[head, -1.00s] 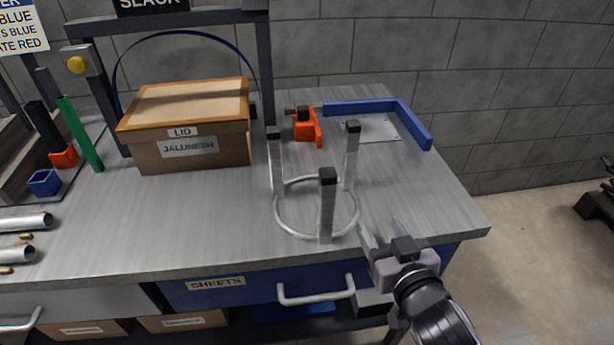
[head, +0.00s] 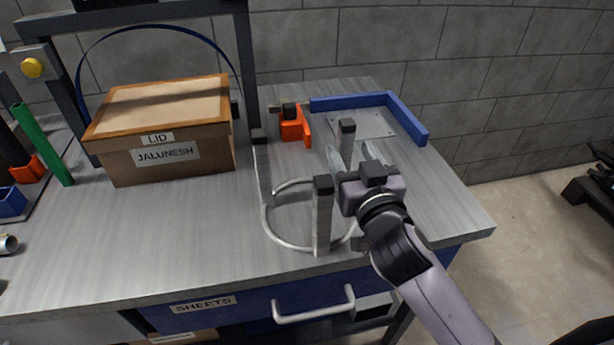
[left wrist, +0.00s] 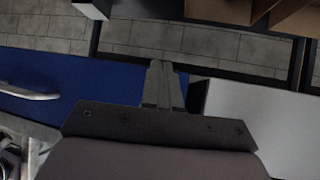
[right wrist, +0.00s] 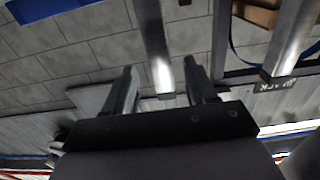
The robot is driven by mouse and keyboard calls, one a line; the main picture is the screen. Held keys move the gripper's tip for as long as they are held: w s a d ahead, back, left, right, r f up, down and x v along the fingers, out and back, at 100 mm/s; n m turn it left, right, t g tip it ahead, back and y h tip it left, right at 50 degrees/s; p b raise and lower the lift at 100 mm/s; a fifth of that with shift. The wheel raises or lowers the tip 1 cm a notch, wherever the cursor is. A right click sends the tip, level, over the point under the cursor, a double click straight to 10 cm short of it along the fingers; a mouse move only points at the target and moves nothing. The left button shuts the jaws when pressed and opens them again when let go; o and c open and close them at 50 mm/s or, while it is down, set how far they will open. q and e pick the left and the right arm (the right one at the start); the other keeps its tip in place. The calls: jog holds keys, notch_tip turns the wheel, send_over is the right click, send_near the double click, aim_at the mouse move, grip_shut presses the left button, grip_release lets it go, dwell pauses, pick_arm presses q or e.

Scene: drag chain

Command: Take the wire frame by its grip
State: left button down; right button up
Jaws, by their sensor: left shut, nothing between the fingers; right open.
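The wire frame (head: 268,228) stands on the bench in the head view. It is a pale ring with three upright posts, each with a black cap. My right gripper (head: 354,156) is open, its fingers above the ring's right side. The far right post (head: 347,136) shows between its fingertips. In the right wrist view, a grey post (right wrist: 152,40) shows between the open fingers (right wrist: 160,84), not visibly touched. I cannot tell which part is the grip. My left gripper (left wrist: 161,75) is shut and empty in the left wrist view, away from the frame.
A cardboard box (head: 165,150) stands left of the frame under a dark gantry (head: 247,60). An orange clamp (head: 291,127) and a blue angled bar (head: 406,118) lie behind. A blue drawer (head: 250,305) is below the bench edge.

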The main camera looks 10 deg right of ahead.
jog(key=shift+w+a, duration=0.15)
jog(key=shift+w, duration=1.3)
grip_shut()
jog(key=shift+r, duration=0.15)
jog(key=shift+r, duration=0.15)
